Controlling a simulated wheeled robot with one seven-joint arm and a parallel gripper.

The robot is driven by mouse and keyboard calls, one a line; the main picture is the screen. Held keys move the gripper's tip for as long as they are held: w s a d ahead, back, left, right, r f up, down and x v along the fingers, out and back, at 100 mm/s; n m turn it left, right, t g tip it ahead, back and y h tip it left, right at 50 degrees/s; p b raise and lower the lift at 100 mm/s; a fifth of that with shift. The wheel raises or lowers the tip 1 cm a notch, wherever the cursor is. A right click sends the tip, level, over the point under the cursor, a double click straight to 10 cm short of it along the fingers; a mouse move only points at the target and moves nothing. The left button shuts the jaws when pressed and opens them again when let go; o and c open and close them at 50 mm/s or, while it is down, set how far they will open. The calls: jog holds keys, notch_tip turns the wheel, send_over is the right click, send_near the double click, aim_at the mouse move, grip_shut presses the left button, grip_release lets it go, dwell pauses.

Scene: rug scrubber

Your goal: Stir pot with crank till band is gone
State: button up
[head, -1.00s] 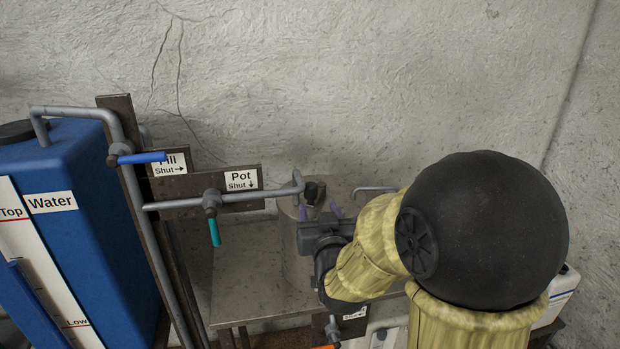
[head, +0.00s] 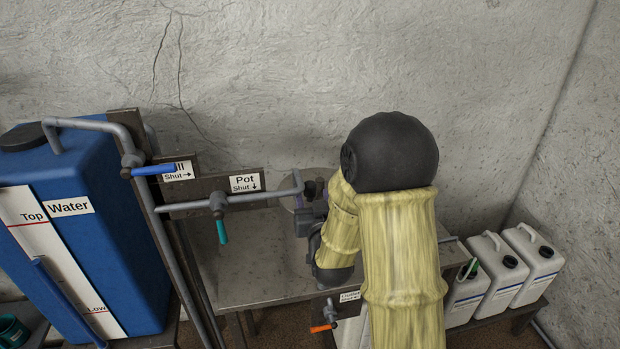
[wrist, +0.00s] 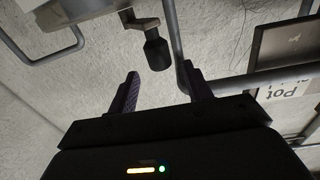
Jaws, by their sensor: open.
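The pot (head: 287,204) is a grey vessel on the metal table, mostly hidden behind my arm and a pipe. The crank's dark knob (head: 309,188) shows above it. In the wrist view the black knob (wrist: 156,52) hangs from a metal crank arm (wrist: 143,22). My gripper (wrist: 160,72) is open, with its two purple-grey fingers apart. The knob lies just at or beyond the fingertips, between them sideways, with no contact visible. In the head view my gripper (head: 311,199) is at the pot's top. The pot's inside and any band are not visible.
The Pot valve pipe (head: 270,196) with its teal handle (head: 222,231) runs close left of my gripper. A blue water tank (head: 95,240) stands at left. White jugs (head: 500,275) stand on a low shelf at right. Bare table (head: 245,270) lies in front of the pot.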

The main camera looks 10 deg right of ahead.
aim_at(311, 189)
jog(key=w+p, duration=0.2)
jog(key=w, duration=0.3)
jog(key=shift+w+d, duration=0.15)
jog(key=shift+w, duration=0.2)
grip_shut()
